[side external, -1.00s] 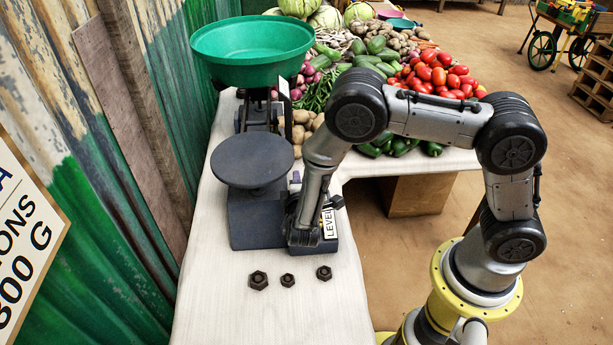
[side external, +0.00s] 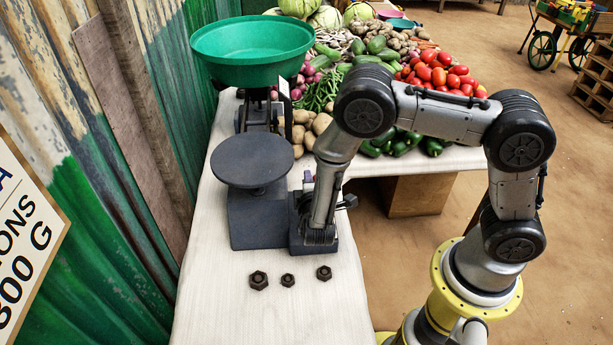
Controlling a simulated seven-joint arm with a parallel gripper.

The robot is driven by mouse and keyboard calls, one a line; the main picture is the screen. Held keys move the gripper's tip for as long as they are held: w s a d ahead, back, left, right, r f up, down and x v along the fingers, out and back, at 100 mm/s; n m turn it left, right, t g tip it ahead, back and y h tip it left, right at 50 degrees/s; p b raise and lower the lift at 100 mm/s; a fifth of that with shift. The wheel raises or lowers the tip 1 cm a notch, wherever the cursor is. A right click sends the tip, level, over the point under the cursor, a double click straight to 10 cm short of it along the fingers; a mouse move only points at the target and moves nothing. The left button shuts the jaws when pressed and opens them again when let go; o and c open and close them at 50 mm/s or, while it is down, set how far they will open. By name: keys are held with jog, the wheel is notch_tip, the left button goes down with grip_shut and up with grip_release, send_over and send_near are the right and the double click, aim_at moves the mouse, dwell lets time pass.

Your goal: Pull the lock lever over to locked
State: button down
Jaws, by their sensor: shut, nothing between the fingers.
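The balance has a dark grey body (side external: 262,222) with a round grey plate (side external: 252,160) on top and a green pan (side external: 252,50) at its far end. My gripper (side external: 320,238) points down over the low dark box (side external: 325,248) at the balance's right side. Its fingers look closed, with nothing seen between them. I cannot make out the lock lever; my gripper and wrist cover most of that box. Whether the fingertips touch anything there is hidden. The label on the box is also covered.
Three dark hex nuts, one of them the middle nut (side external: 287,280), lie on the pale table (side external: 270,320) in front. Vegetables, including tomatoes (side external: 440,75), are heaped behind. A corrugated wall (side external: 110,200) stands close on the left. The table's front is otherwise clear.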

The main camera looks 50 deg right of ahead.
jog(key=shift+s+d, duration=0.15)
jog(key=shift+s+d+f, duration=0.1)
jog(key=shift+s+d, duration=0.15)
dwell(0.5)
jog(key=s+a+r, duration=0.2)
jog(key=a+r, duration=0.1)
jog(key=a, duration=0.1)
jog(key=shift+s+a, duration=0.2)
jog(key=shift+s, duration=0.2)
dwell(0.4)
